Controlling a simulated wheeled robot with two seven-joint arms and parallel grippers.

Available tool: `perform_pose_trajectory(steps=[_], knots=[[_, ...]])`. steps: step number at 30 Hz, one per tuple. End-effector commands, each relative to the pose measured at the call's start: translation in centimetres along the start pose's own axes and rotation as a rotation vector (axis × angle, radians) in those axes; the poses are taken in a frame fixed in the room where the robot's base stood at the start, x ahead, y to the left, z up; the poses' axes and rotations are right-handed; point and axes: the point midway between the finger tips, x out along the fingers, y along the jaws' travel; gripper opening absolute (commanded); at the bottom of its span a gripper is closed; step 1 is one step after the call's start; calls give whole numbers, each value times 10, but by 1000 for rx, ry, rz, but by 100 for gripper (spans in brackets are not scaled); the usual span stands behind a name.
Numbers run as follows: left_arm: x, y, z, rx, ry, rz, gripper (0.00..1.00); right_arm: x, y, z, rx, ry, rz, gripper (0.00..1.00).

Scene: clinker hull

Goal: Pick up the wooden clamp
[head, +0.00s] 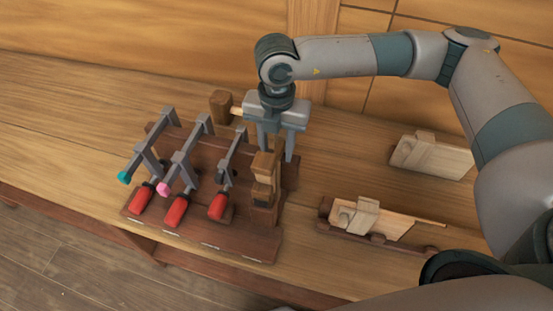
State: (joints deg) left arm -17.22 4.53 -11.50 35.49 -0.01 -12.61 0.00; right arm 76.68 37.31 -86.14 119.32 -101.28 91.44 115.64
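The wooden clamp (264,190) stands upright at the right end of a dark wooden rack (240,244) on the bench. My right gripper (277,152) points down just above and behind the clamp's top. Its two fingers are apart, with the upper end of the clamp close in front of them. I cannot tell whether the clamp lies between the fingers or only in front of them. My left gripper is not in view.
Several metal bar clamps (178,160) with red handles stand in the rack to the left. A mallet (221,103) is behind. Two wooden planes (367,217) (432,156) sit to the right. The bench's left part (60,120) is clear.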

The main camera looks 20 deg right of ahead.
Motion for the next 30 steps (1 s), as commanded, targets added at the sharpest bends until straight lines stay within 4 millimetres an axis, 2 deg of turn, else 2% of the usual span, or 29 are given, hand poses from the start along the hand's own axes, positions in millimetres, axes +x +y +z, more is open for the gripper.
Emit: perform_pose_trajectory(steps=[10,15,30], knots=[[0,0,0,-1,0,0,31,0,0,0,0,0,0,38],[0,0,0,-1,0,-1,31,0,0,0,0,0,0,0],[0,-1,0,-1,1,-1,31,-1,0,0,0,0,0,0]])
